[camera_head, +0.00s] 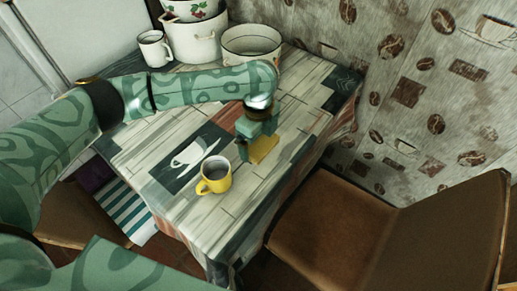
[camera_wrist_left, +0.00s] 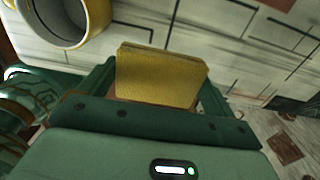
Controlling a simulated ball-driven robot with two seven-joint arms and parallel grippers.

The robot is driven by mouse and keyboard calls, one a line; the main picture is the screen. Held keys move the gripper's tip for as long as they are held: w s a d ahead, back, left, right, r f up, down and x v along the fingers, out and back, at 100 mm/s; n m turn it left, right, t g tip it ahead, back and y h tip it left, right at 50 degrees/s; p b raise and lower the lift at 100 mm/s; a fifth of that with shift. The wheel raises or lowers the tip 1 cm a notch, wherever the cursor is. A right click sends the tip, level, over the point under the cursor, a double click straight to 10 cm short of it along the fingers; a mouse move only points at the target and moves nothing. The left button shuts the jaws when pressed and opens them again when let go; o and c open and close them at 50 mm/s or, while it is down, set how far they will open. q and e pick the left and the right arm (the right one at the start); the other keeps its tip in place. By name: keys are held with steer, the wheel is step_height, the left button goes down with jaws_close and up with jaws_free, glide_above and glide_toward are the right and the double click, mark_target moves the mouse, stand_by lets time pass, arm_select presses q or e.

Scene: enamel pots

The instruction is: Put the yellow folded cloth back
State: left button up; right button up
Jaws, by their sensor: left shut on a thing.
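The yellow folded cloth (camera_head: 262,151) is at the right part of the table, between the fingers of my left gripper (camera_head: 260,146). In the left wrist view the cloth (camera_wrist_left: 161,75) stands out between the two green fingers of the left gripper (camera_wrist_left: 158,92), which is shut on it. Its lower part is hidden by the gripper body. I cannot tell whether the cloth touches the table or hangs just above it. My right gripper is not in view.
A yellow mug (camera_head: 215,177) stands left of the cloth, close to the gripper; it also shows in the left wrist view (camera_wrist_left: 97,18). A white mug (camera_head: 153,50), a white pot (camera_head: 193,42) and an open pot (camera_head: 250,43) stand at the back. A brown chair (camera_head: 335,225) adjoins the right edge.

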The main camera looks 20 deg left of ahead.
mark_target(257, 145)
arm_select(q)
steer(key=w+f+b, duration=0.1)
steer(key=w+a+f, duration=0.1)
steer(key=f, duration=0.1)
steer(key=shift+w+f+b, duration=0.2)
steer(key=shift+w+b, duration=0.1)
steer(key=shift+b, duration=0.1)
step_height(257, 145, down, 4)
steer(key=b, duration=0.2)
steer(key=shift+w+a+r+b, duration=0.15)
steer(key=shift+b, duration=0.15)
steer(key=shift+r, duration=0.25)
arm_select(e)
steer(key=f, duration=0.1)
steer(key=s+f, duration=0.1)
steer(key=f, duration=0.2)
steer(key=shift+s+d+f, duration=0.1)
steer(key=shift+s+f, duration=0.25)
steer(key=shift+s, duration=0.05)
arm_select(q)
steer(key=shift+f, duration=0.1)
steer(key=o, duration=0.7)
step_height(257, 145, up, 12)
steer(key=p, duration=0.6)
steer(key=shift+p, duration=0.4)
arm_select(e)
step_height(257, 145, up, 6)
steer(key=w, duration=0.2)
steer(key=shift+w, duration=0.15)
